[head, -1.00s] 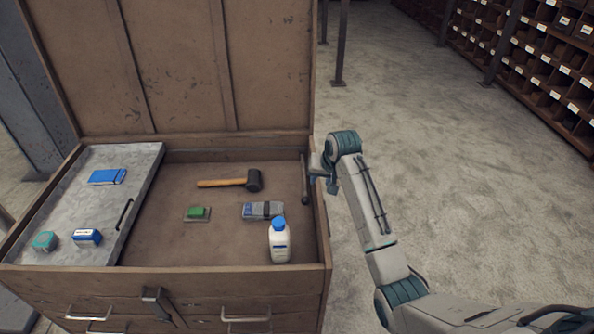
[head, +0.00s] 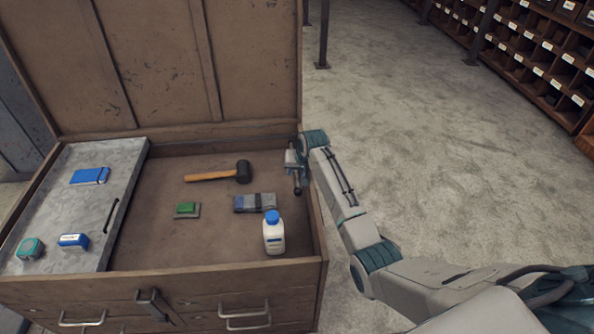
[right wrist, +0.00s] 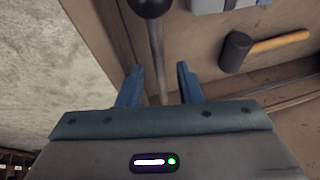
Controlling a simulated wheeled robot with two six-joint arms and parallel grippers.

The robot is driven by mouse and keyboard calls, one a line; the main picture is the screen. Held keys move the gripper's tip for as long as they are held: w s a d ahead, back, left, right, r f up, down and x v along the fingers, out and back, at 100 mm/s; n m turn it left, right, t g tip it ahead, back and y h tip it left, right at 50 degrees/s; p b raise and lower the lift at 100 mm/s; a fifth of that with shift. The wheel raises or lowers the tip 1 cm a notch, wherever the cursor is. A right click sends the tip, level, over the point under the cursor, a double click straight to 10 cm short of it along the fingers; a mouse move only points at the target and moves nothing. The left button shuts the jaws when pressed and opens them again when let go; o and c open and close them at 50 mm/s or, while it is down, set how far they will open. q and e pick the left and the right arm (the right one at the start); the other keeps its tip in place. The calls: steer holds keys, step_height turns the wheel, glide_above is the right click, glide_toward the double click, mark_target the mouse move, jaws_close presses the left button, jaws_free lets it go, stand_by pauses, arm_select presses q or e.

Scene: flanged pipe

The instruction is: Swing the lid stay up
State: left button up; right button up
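The lid stay is a thin dark rod with a round black knob, at the chest's right inner wall; its knob end (head: 297,189) shows just below my right gripper (head: 292,161) in the head view. In the right wrist view the rod (right wrist: 156,50) runs between the two blue fingers of my right gripper (right wrist: 159,72), which are apart with gaps on both sides. The rod's other end is hidden behind the gripper. The raised lid (head: 160,60) stands upright at the back of the chest. My left gripper is not in view.
The open chest (head: 180,280) holds a mallet (head: 215,173), a white bottle (head: 274,236), a grey-blue box (head: 254,203) and a green block (head: 186,209). A grey tray (head: 85,205) fills its left side. Bare floor lies to the right, shelving (head: 520,50) beyond.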

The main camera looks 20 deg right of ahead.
steer(key=shift+f, duration=0.2)
steer(key=shift+w, duration=0.1)
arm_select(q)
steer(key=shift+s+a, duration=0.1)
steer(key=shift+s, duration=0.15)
arm_select(e)
jaws_close()
